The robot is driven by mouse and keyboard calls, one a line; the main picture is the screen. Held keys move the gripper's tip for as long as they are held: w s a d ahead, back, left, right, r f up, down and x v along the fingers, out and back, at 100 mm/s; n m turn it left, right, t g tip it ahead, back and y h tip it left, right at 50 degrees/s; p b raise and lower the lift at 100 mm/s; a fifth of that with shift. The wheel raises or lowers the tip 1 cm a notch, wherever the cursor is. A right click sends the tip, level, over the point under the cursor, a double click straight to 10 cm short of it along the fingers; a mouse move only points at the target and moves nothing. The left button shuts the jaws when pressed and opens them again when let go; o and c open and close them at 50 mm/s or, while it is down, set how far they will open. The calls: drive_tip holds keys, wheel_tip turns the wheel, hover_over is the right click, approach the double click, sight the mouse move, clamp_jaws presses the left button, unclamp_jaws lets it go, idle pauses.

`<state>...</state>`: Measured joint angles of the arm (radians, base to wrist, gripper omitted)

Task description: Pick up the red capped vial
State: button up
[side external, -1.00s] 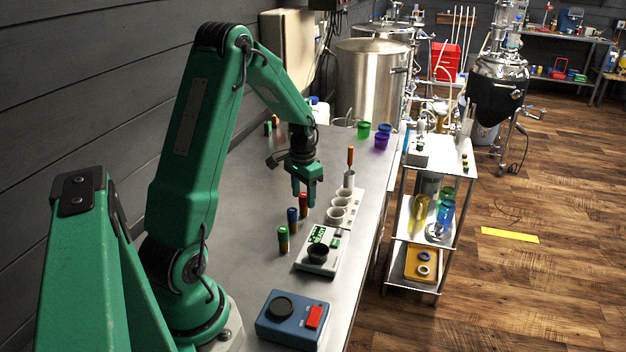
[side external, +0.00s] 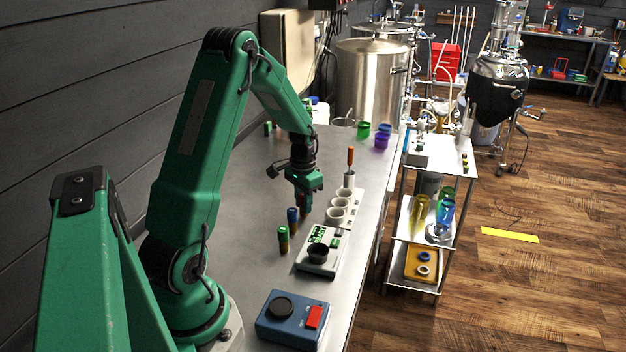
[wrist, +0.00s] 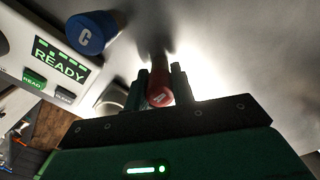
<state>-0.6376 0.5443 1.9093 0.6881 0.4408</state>
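The red capped vial (wrist: 160,96) stands between my gripper's two fingers in the wrist view, its cap facing the camera. My gripper (wrist: 161,84) has one finger on each side of the vial, close to it; whether they touch it cannot be told. In the side view my gripper (side external: 304,207) is low over the bench, pointing down, and hides most or all of the red vial. The blue capped vial (side external: 292,216) stands just in front of it, with a letter C on its cap (wrist: 86,34) in the wrist view.
A green capped vial (side external: 283,240) stands nearer the camera. A white reader with a READY display (side external: 318,246) and a rack of white cups (side external: 338,212) lie to the right. A blue box with a red switch (side external: 292,317) is in front. The bench left of the vials is clear.

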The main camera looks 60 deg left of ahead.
drive_tip(key=shift+c, duration=0.6)
drive_tip(key=shift+r, duration=0.1)
drive_tip(key=shift+r, duration=0.6)
drive_tip(key=r, duration=0.3)
drive_tip(key=shift+w+d+r, duration=0.1)
drive_tip(key=shift+d, duration=0.3)
drive_tip(key=d+r, duration=0.6)
drive_tip(key=d, duration=0.5)
drive_tip(key=shift+w+r, duration=0.2)
drive_tip(key=shift+w, duration=0.25)
drive_tip(key=s+d+r, duration=0.2)
drive_tip(key=s+d, duration=0.3)
drive_tip(key=d, duration=0.4)
drive_tip(key=s+d+r, duration=0.1)
drive_tip(key=s+d, duration=0.4)
drive_tip(key=d, duration=0.4)
drive_tip(key=shift+s+d+r, duration=0.2)
drive_tip(key=shift+d+r, duration=0.05)
drive_tip(key=shift+r, duration=0.1)
